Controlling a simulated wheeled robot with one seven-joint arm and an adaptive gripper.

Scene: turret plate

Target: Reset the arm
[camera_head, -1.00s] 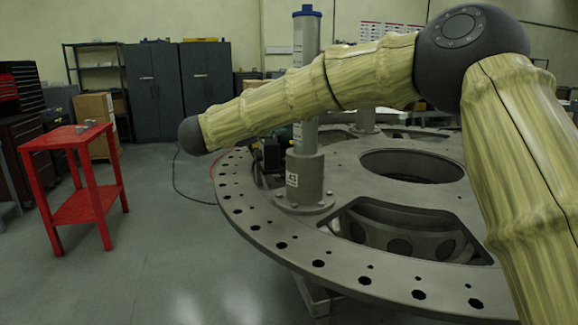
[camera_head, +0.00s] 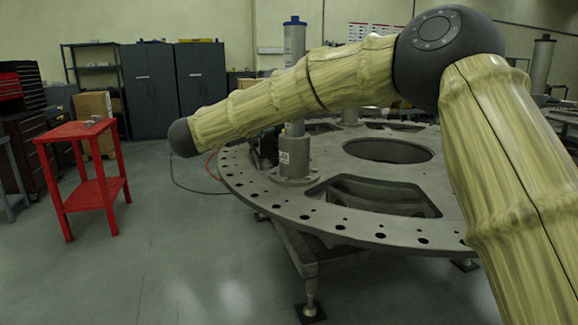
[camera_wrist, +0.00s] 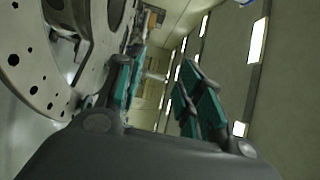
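My gripper (camera_wrist: 158,92) shows in the wrist view with its two teal-padded fingers apart. I see nothing between them but the far room. The head view shows my sleeved arm bent across the right and middle, with the gripper itself out of sight. The round turret plate (camera_head: 340,232) stands behind my arm in the head view. The plate's holed rim also shows at the upper left of the wrist view (camera_wrist: 32,75), apart from the fingers.
A red stand (camera_head: 88,195) with small items on top is at the left. An upright cylinder (camera_head: 294,155) with a blue cap rises from the plate, partly behind my arm. Dark cabinets (camera_head: 175,88) line the back. Open floor lies at the front left.

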